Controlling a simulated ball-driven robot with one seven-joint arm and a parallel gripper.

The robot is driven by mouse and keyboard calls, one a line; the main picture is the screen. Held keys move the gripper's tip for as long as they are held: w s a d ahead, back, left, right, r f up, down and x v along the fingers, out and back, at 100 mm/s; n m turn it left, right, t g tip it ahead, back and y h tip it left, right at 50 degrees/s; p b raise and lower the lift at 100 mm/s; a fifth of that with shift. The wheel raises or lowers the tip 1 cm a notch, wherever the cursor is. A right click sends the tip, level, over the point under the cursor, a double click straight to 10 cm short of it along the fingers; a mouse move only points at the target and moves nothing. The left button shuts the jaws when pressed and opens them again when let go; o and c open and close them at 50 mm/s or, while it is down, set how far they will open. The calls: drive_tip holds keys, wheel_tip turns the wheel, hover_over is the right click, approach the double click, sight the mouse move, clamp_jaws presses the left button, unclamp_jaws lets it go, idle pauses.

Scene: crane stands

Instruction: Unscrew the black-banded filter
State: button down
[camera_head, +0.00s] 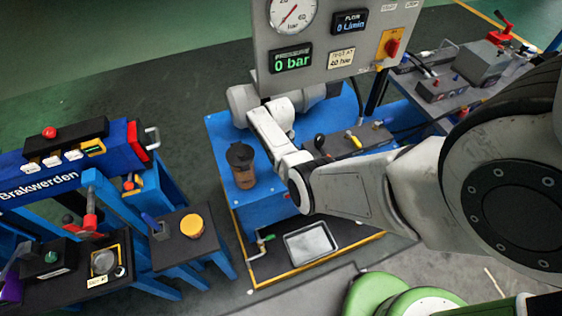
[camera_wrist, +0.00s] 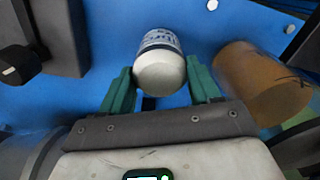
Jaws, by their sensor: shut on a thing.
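In the wrist view, the two green fingers of my gripper (camera_wrist: 160,82) stand on either side of a white filter (camera_wrist: 160,70). The filter has dark lettering and a dark band around its body, and its rounded pale end faces the camera. The gripper is shut on this filter. What the filter's far end joins is hidden. In the head view my arm reaches over the blue bench, and neither the fingers nor the filter can be made out there.
A brown cylinder (camera_wrist: 262,85) stands close to the right finger; it also shows, black-topped, on the blue bench (camera_head: 222,135). A gauge panel (camera_head: 335,45) reading 0 bar stands above the wrist. A metal tray (camera_head: 311,243) lies below. A blue stand (camera_head: 60,180) is left.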

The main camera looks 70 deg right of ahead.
drive_tip(key=n, duration=0.5)
drive_tip(key=shift+n, duration=0.3)
drive_tip(key=n, duration=0.4)
drive_tip(key=shift+n, duration=0.4)
drive_tip(key=n, duration=0.5)
drive_tip(key=shift+r+p, duration=0.1)
drive_tip(key=shift+p, duration=0.2)
